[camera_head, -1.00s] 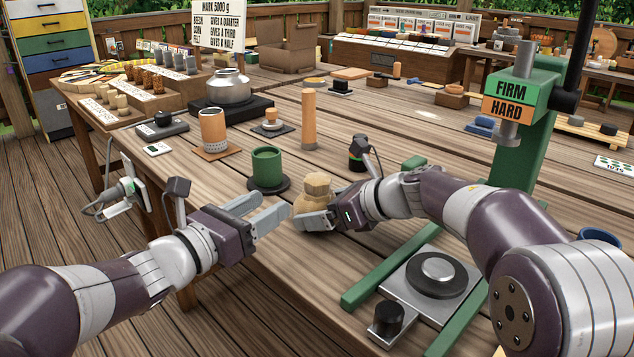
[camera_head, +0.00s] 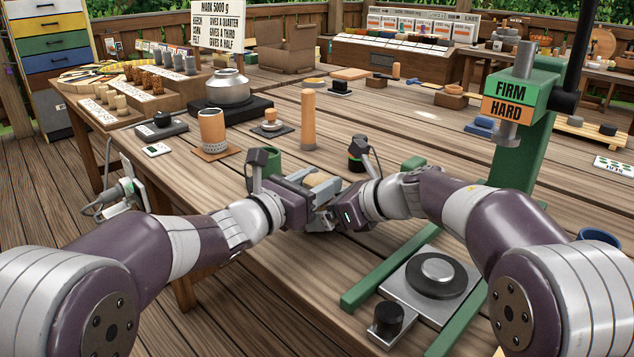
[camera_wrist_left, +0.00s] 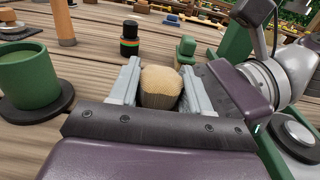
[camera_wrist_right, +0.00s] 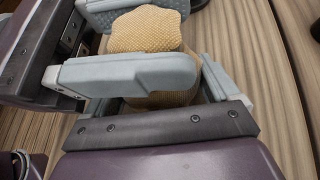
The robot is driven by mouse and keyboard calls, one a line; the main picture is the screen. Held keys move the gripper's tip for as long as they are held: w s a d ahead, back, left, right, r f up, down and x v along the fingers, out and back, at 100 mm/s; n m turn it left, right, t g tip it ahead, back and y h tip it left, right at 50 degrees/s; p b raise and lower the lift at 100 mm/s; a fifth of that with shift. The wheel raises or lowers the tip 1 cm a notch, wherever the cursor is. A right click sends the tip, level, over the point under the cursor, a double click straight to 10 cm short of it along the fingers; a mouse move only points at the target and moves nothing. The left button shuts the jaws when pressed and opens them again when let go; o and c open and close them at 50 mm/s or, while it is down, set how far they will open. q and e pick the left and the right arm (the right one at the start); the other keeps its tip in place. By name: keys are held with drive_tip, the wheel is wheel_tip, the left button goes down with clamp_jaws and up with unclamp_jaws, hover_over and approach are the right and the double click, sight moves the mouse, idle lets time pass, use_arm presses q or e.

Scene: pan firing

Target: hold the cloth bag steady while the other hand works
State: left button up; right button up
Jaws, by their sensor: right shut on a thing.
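The tan cloth bag (camera_head: 318,180) stands near the table's front edge, largely covered by my two grippers in the head view. My left gripper (camera_head: 314,190) is open, with one finger on each side of the bag's upper part. In the left wrist view the bag (camera_wrist_left: 160,86) sits between these fingers, very close to both; contact is hard to tell. My right gripper (camera_wrist_right: 170,92) is shut on the bag lower down, below the left fingers. In the right wrist view the bag's bulging top (camera_wrist_right: 146,29) shows above a left finger.
A green cup (camera_head: 268,158) on a dark coaster stands just behind my left gripper. A small dark cylinder (camera_head: 357,152) and a wooden post (camera_head: 308,120) stand farther back. A green press frame (camera_head: 520,150) with a metal plate (camera_head: 430,285) is at the right.

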use_arm(q)
drive_tip(key=c, duration=0.4)
drive_tip(key=shift+r+h, duration=0.1)
drive_tip(key=shift+h, duration=0.2)
drive_tip(key=shift+m+g+h, duration=0.5)
drive_tip(key=shift+m+g, duration=0.2)
drive_tip(key=shift+g, duration=0.1)
drive_tip(key=m+g+h, duration=0.1)
drive_tip(key=m+g, duration=0.1)
drive_tip(key=g, duration=0.1)
drive_tip(key=m+g+h, duration=0.2)
drive_tip(key=g, duration=0.1)
drive_tip(key=shift+w, duration=0.1)
drive_tip(key=m+g, duration=0.3)
drive_tip(key=g, duration=0.1)
drive_tip(key=m+g+h, duration=0.1)
drive_tip(key=m+g, duration=0.2)
drive_tip(key=g, duration=0.2)
drive_tip(key=shift+m+g, duration=0.5)
drive_tip(key=shift+g, duration=0.1)
drive_tip(key=o, duration=0.7)
